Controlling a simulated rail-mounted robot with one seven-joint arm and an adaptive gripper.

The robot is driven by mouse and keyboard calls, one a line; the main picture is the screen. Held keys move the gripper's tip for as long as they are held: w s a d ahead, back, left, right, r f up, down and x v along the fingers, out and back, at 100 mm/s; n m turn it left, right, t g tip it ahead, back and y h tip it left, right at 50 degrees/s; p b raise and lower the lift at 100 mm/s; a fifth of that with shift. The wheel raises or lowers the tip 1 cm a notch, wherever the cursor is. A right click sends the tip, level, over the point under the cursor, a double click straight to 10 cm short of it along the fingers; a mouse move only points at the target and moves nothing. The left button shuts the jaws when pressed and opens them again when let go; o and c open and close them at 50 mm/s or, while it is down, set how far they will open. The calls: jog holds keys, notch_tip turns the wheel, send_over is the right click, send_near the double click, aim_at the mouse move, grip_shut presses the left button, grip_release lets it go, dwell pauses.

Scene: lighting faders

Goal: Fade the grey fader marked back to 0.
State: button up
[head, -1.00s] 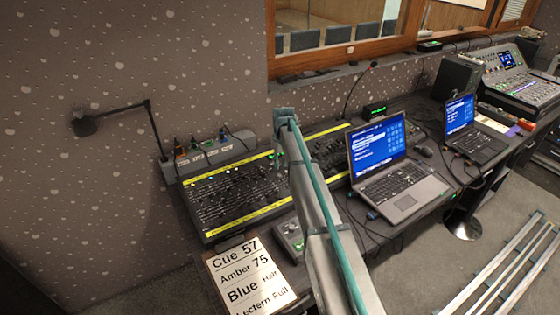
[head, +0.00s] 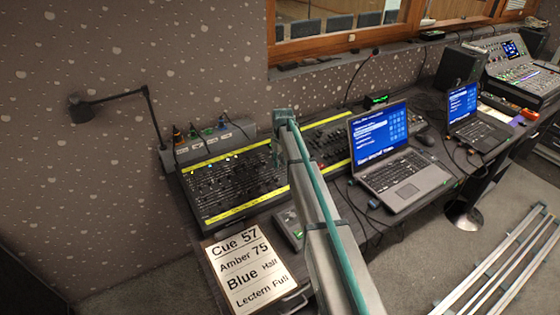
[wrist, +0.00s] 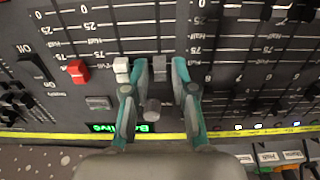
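In the wrist view a grey fader cap (wrist: 159,68) stands between the two teal fingertips of my gripper (wrist: 161,68). The fingers are apart, one on each side of the cap, with a narrow gap seeming to show at each side. The cap sits near the lower end of its scale, beyond the 75 line, with 0 at the top. A green display (wrist: 108,128) below is partly hidden by the left finger; its full wording cannot be read. In the head view my gripper (head: 278,152) is over the console (head: 215,215); the grey fader cannot be made out there.
A red fader (wrist: 77,71) and a white fader (wrist: 121,69) stand left of the grey one, the white close to the left finger. A laptop (head: 385,150) stands right of my arm, a cue sign (head: 250,270) in front.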

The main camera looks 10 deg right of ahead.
grip_shut()
jog(key=shift+s+d+f, duration=0.1)
jog(key=shift+s+d, duration=0.25)
jog(key=shift+s, duration=0.6)
jog(key=shift+s+d+f, duration=0.1)
jog(key=shift+s+d, duration=0.25)
jog(key=shift+s, duration=0.55)
jog(key=shift+s+d+f, duration=0.1)
jog(key=shift+s+d, duration=0.25)
jog(key=shift+s, duration=0.6)
grip_release()
jog(key=shift+r, duration=0.15)
jog(key=shift+r+p, duration=0.6)
jog(key=shift+r, duration=0.5)
